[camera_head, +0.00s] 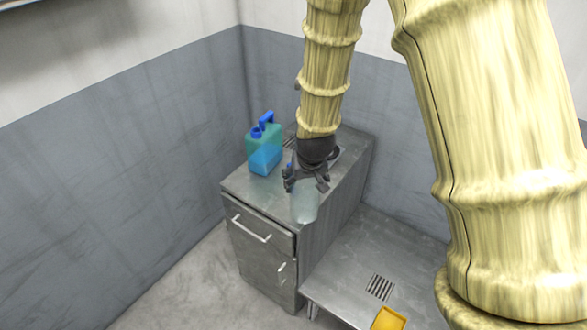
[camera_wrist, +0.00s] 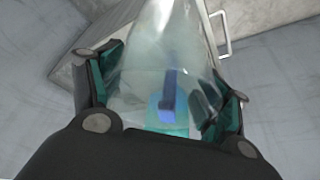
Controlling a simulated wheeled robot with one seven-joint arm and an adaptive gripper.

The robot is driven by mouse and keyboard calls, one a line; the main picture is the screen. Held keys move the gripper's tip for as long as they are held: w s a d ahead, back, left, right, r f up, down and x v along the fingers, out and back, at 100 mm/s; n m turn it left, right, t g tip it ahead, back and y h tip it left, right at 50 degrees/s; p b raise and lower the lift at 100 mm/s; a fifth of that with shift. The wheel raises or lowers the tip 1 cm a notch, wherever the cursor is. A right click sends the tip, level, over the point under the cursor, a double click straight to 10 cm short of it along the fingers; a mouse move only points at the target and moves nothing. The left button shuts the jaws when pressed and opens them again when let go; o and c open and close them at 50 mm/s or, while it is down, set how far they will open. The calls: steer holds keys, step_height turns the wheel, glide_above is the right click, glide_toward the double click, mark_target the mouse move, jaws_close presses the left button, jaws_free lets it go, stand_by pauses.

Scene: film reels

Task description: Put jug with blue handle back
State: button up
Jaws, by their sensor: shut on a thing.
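The jug with blue handle (camera_head: 264,153) stands upright on the metal cabinet top, left of my gripper. Its body is clear green above and blue below. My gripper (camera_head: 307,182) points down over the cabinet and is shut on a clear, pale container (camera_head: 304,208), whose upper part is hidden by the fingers. In the wrist view the clear container (camera_wrist: 150,45) lies between both fingers of my gripper (camera_wrist: 170,95). A blue handle shape and teal surface show through or behind it there. I cannot tell whether the container touches the cabinet top.
The grey cabinet (camera_head: 260,235) has a drawer and a door with metal handles. A lower metal surface (camera_head: 350,265) with a slotted grate (camera_head: 380,287) lies to its right, with a yellow tray (camera_head: 389,319) near the front. Walls stand close behind and left.

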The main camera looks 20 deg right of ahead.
steer(key=w+f+p, duration=0.2)
steer(key=w+p, duration=0.1)
steer(key=w, duration=0.4)
steer(key=w+d+f+p, duration=0.1)
steer(key=w+f+p, duration=0.1)
steer(key=w+p, duration=0.2)
steer(key=shift+w+f, duration=0.35)
steer(key=shift+w, duration=1.05)
steer(key=shift+f, duration=0.15)
steer(key=o, duration=2)
steer(key=shift+o, duration=0.2)
steer(key=b+v, duration=0.4)
steer(key=v, duration=0.8)
steer(key=shift+b, duration=0.4)
